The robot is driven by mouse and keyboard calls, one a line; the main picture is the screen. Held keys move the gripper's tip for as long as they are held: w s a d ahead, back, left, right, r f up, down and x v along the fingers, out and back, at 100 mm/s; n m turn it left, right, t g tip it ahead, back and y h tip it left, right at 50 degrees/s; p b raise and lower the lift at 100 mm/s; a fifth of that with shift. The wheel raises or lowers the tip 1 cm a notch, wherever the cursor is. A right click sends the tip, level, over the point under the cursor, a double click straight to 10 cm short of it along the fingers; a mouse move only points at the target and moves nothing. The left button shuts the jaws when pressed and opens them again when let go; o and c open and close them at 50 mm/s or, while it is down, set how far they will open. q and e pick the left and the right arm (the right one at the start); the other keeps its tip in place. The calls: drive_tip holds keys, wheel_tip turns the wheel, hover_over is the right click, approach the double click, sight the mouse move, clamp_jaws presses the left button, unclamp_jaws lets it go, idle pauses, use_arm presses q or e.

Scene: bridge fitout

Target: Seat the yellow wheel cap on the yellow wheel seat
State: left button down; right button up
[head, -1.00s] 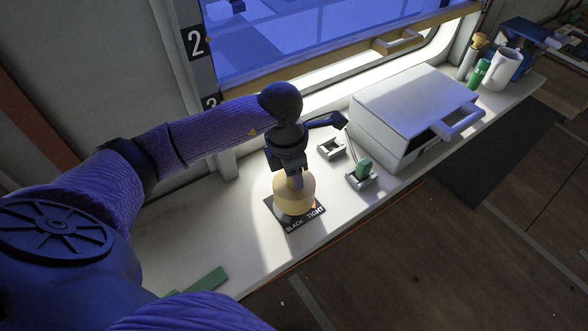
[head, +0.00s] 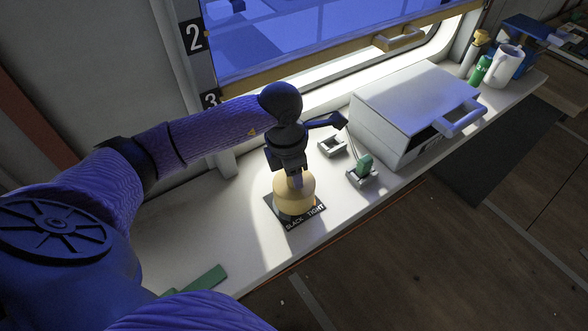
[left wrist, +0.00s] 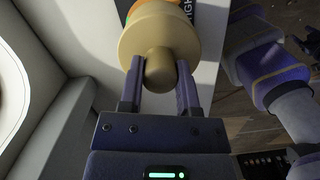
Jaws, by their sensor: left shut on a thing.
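The yellow wheel cap (head: 294,190) is a round tan-yellow piece with a knob on top. It sits over a dark plate (head: 302,219) lettered "BLACK TIGHT" on the white counter. My left gripper (head: 296,177) is above the cap with its fingers shut on the knob. In the left wrist view the cap (left wrist: 159,35) and its knob show between the two fingers (left wrist: 160,72). An orange and green edge shows just beyond the cap there. The wheel seat is hidden under the cap, so I cannot tell whether the cap is fully down.
A grey-white box with a handle (head: 410,105) stands right of the cap. Two small holders, one (head: 362,178) with a green block (head: 365,163), lie between. A mug (head: 502,64) and bottles stand farther back. A green strip (head: 207,280) lies at front left.

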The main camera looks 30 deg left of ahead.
use_arm(q)
drive_tip(key=shift+f, duration=0.2)
drive_tip(key=shift+f+b, duration=0.8)
drive_tip(key=shift+c, duration=1.2)
unclamp_jaws()
drive_tip(key=shift+r, duration=0.1)
drive_tip(key=r, duration=0.3)
drive_tip(key=r+p, duration=0.1)
drive_tip(key=r, duration=0.2)
drive_tip(key=s+r, duration=0.1)
drive_tip(key=r, duration=0.2)
drive_tip(key=shift+a+r+p, duration=0.35)
drive_tip(key=shift+p, duration=0.05)
